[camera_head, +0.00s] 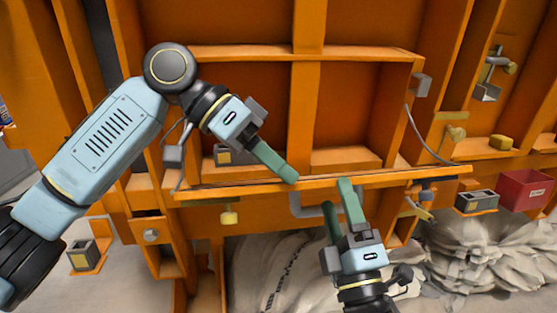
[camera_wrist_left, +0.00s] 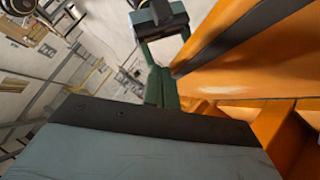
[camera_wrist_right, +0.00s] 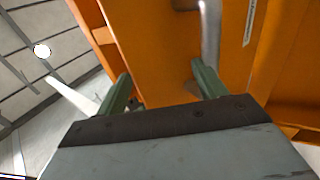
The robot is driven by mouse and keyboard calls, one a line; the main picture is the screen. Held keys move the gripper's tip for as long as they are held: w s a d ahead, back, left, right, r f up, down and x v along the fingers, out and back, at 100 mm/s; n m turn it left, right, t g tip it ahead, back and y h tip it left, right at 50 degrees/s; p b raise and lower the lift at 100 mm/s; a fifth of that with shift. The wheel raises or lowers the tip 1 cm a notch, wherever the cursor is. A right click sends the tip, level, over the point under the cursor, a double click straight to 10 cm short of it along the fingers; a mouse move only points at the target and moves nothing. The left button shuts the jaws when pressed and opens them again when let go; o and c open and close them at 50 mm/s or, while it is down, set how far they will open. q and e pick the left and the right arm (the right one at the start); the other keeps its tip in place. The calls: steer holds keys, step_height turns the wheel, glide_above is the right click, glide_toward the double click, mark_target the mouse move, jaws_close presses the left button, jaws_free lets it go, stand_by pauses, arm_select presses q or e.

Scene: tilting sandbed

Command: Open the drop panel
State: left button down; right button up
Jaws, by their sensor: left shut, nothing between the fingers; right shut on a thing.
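The orange drop panel (camera_head: 345,85) stands upright, with a long orange ledge (camera_head: 400,176) along its lower edge. A grey bent-bar handle (camera_head: 299,205) is below the ledge; it also shows in the right wrist view (camera_wrist_right: 210,28). My right gripper (camera_head: 337,193) comes up from below, with its green fingers around the handle's right part; the exact contact is partly hidden. My left gripper (camera_head: 291,176) is shut and empty, its fingertips at the ledge's top edge, left of the right gripper. In the left wrist view its fingers (camera_wrist_left: 158,84) are together beside orange metal.
Pale sacks or sheeting (camera_head: 480,250) lie below at the right. A red box (camera_head: 524,190) stands at the far right. Grey latch-like blocks (camera_head: 421,85) and small yellow fittings (camera_head: 229,217) sit on the frame. Orange posts stand on both sides.

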steer(key=v, duration=0.6)
steer(key=shift+w+d+f, duration=0.1)
steer(key=shift+w+f, duration=0.1)
steer(key=shift+f, duration=0.2)
steer(key=c, duration=0.3)
steer(key=s+d+f+m+g+h, duration=0.1)
steer(key=d+f+m+g+h, duration=0.15)
steer(key=f+m+g, duration=0.35)
steer(key=s+d+f+m+g+h, duration=0.1)
steer(key=s+d+f+m+g, duration=0.2)
steer(key=f+m, duration=0.5)
steer(key=s+d+f+m+g+p, duration=0.3)
steer(key=s+d+f+g, duration=0.1)
steer(key=s+f+g, duration=0.8)
step_height(320, 180, down, 3)
steer(key=shift+s+f+m, duration=0.1)
steer(key=shift+s+m, duration=0.2)
steer(key=shift+s, duration=0.4)
steer(key=shift+y+p, duration=0.25)
steer(key=shift+p, duration=0.05)
